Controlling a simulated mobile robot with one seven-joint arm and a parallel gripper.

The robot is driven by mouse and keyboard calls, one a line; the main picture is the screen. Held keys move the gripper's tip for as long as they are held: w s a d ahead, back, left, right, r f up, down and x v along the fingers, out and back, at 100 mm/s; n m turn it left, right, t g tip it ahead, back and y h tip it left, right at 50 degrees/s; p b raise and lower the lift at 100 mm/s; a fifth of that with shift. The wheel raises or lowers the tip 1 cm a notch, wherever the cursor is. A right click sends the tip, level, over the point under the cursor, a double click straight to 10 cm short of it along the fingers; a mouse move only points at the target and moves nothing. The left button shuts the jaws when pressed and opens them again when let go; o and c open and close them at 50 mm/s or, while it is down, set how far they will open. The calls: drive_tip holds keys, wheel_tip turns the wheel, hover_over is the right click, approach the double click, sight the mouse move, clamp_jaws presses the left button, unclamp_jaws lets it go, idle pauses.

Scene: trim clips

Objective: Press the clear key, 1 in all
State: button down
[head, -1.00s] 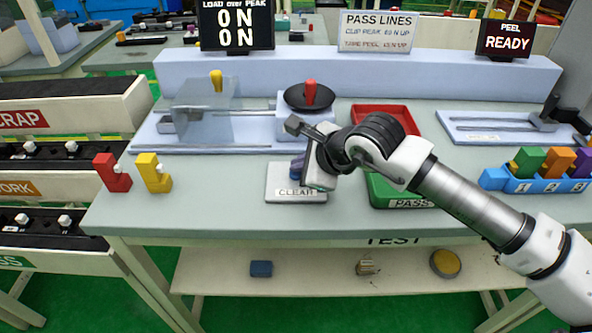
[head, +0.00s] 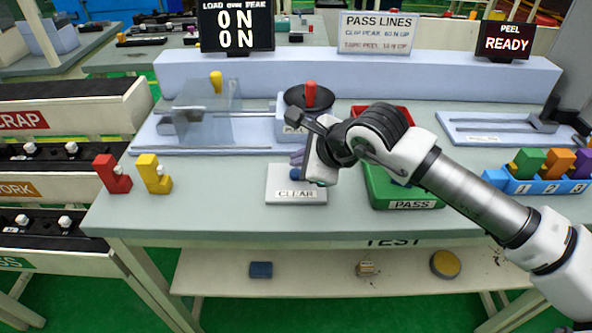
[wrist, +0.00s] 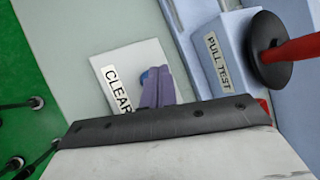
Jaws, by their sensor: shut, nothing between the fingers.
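The clear key is a pale plate labelled CLEAR (head: 283,198) with a blue round button (head: 297,175) on it, lying on the bench. The wrist view shows the plate (wrist: 103,65) and part of the blue button (wrist: 145,80) beside my fingers. My gripper (head: 297,158) has purple fingers, shut with nothing between them, and is over the back part of the plate. In the wrist view the fingers (wrist: 158,76) cover part of the button. I cannot tell for sure whether the fingertips touch the button; they look slightly above it.
A green PASS bin (head: 405,204) and a red tray (head: 398,110) are to the right. The pull-test fixture (head: 290,128) with a red-handled knob stands behind. Red (head: 113,174) and yellow (head: 154,173) clips stand at left. The display (head: 236,25) reads 0 N twice; another reads READY (head: 505,42).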

drive_tip(key=shift+r+p, duration=0.85)
drive_tip(key=shift+r, duration=1.65)
